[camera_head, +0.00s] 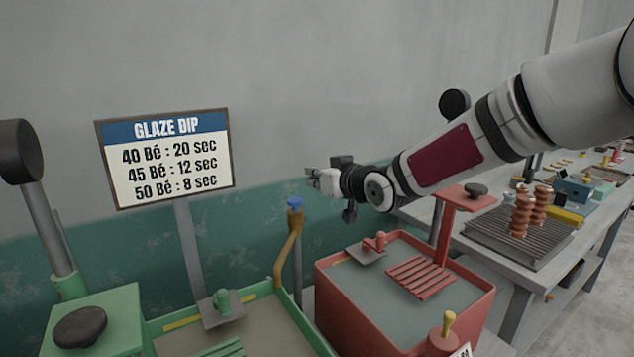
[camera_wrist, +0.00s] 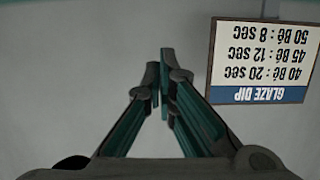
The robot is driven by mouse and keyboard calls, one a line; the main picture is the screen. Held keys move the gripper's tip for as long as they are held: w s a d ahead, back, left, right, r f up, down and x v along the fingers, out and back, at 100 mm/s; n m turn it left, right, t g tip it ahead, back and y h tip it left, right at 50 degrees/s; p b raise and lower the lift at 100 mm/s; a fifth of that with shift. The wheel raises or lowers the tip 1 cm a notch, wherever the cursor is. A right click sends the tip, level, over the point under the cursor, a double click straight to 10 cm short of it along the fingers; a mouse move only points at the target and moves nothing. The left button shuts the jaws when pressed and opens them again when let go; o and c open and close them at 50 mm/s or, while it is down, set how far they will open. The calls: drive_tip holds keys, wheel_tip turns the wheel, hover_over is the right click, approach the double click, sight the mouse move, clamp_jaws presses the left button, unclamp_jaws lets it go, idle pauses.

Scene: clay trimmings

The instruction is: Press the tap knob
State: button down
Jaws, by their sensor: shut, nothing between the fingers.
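The tap knob (camera_head: 295,203) is a small blue handle on top of a brass-coloured tap pipe (camera_head: 288,255) between the green and red basins in the head view. My gripper (camera_head: 314,178) is above and slightly right of the knob in the picture, with a visible gap between them. In the wrist view my gripper (camera_wrist: 161,90) has its fingers together, with nothing held. The wrist view shows only wall and sign beyond the fingers; the knob does not show there.
A glaze dip sign (camera_head: 168,158) stands left of the tap. A green basin (camera_head: 310,338) is below left, a red basin (camera_head: 480,312) below right. A workbench (camera_head: 490,257) with clay pieces stands at the right. The wall behind is bare.

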hover_over(295, 205)
drive_tip(key=d, duration=0.1)
drive_tip(key=shift+w+d+f, duration=0.1)
drive_tip(key=shift+w+f, duration=0.1)
drive_tip(key=shift+f, duration=0.25)
drive_tip(key=shift+w+d+f, duration=0.1)
drive_tip(key=shift+w+f, duration=0.05)
drive_tip(key=shift+f, duration=2.25)
